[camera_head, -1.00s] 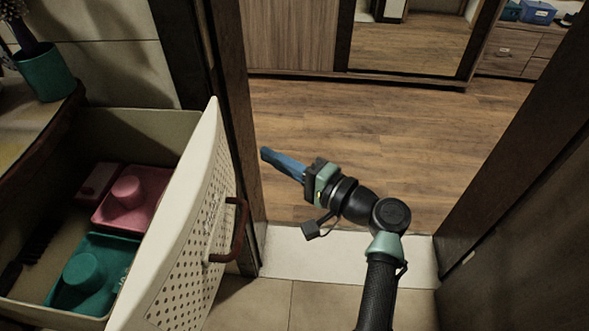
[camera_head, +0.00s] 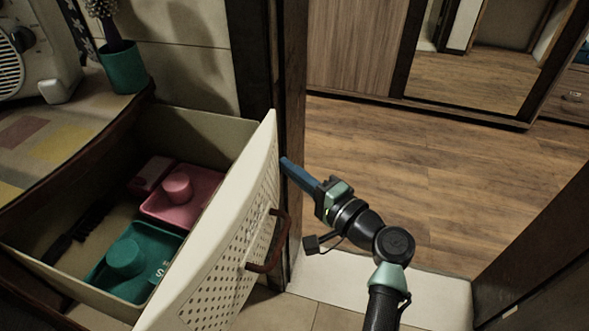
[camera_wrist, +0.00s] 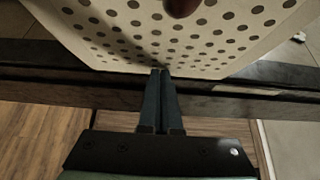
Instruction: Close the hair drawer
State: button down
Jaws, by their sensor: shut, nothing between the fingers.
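The hair drawer (camera_head: 196,122) is pulled open at the left in the head view. Its cream front panel (camera_head: 226,222) has rows of holes and a dark red-brown handle (camera_head: 272,245). My gripper (camera_head: 284,162) is shut and empty, its blue fingers pointing at the upper outer side of the panel. In the wrist view the closed fingertips (camera_wrist: 160,72) are at the edge of the perforated panel (camera_wrist: 120,32), and part of the handle (camera_wrist: 182,6) shows at the top. I cannot tell whether the fingertips touch the panel.
The drawer holds pink (camera_head: 184,196) and teal (camera_head: 132,264) trays and a dark brush (camera_head: 78,236). A counter (camera_head: 60,150) with a teal cup (camera_head: 122,68) is above it. A dark door frame (camera_head: 292,110) stands behind my gripper; open wooden floor (camera_head: 400,170) lies beyond.

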jog(key=b, duration=0.4)
send_near(164, 138)
jog(key=x, duration=0.3)
jog(key=d+x, duration=0.1)
jog(key=shift+w+a+f, duration=0.1)
jog(key=shift+w+a, duration=0.2)
jog(key=shift+w, duration=0.35)
jog(key=shift+w+a, duration=0.3)
jog(key=shift+a, duration=0.6)
jog(key=shift+s, duration=0.2)
